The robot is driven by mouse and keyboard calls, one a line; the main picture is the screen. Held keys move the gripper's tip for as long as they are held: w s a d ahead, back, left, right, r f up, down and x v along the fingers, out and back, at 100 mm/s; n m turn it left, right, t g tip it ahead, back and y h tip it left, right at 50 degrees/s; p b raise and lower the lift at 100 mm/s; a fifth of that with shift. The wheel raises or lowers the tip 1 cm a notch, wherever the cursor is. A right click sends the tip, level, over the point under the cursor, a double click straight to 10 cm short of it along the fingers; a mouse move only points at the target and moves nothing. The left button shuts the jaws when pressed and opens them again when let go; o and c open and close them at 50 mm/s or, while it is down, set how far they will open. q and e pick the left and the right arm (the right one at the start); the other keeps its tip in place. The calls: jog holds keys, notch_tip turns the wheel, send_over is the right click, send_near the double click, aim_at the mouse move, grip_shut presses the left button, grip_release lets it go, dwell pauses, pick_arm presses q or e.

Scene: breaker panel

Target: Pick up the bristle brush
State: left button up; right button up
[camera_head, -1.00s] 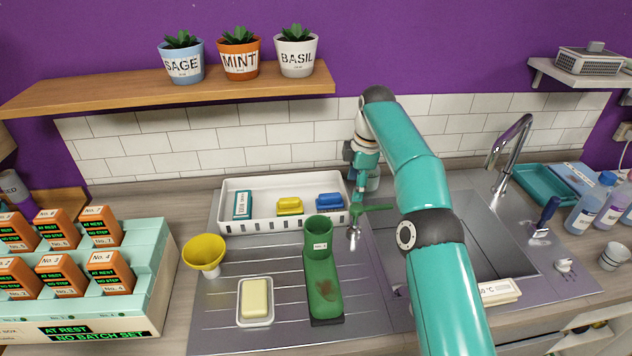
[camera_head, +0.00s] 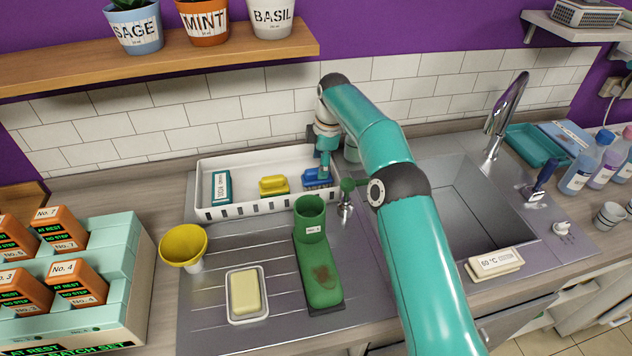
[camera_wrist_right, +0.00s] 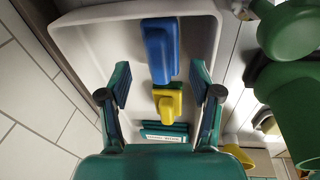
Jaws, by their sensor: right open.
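A white slotted tray (camera_head: 243,208) stands behind the drainer. In it lie a blue block with a raised handle (camera_head: 318,178) and a yellow one of similar shape (camera_head: 273,186). I cannot see bristles on either, so I cannot tell which is the bristle brush. My right gripper (camera_head: 325,170) is over the tray's right end, at the blue block. In the right wrist view the open, empty fingers (camera_wrist_right: 158,88) point into the tray, with the blue block (camera_wrist_right: 160,50) and yellow block (camera_wrist_right: 167,104) in the gap between them. My left gripper is out of view.
A teal box (camera_head: 221,187) lies in the tray's left end. A green boot (camera_head: 320,270), a yellow funnel (camera_head: 184,245) and a soap dish (camera_head: 247,312) stand in front. The sink (camera_head: 455,220) is right of my arm. Tiles (camera_head: 230,100) rise behind.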

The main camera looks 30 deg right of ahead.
aim_at(317, 170)
jog(key=shift+w+a+f+p, duration=0.15)
jog(key=shift+f+p, duration=0.05)
jog(key=shift+f, duration=0.85)
jog(key=shift+w+a+f+p, duration=0.15)
jog(key=shift+f+p, duration=0.1)
jog(key=shift+f, duration=0.75)
jog(key=shift+w+a+f+p, duration=0.1)
jog(key=shift+a+f+p, duration=0.1)
jog(key=shift+f, duration=0.85)
jog(key=c, duration=1)
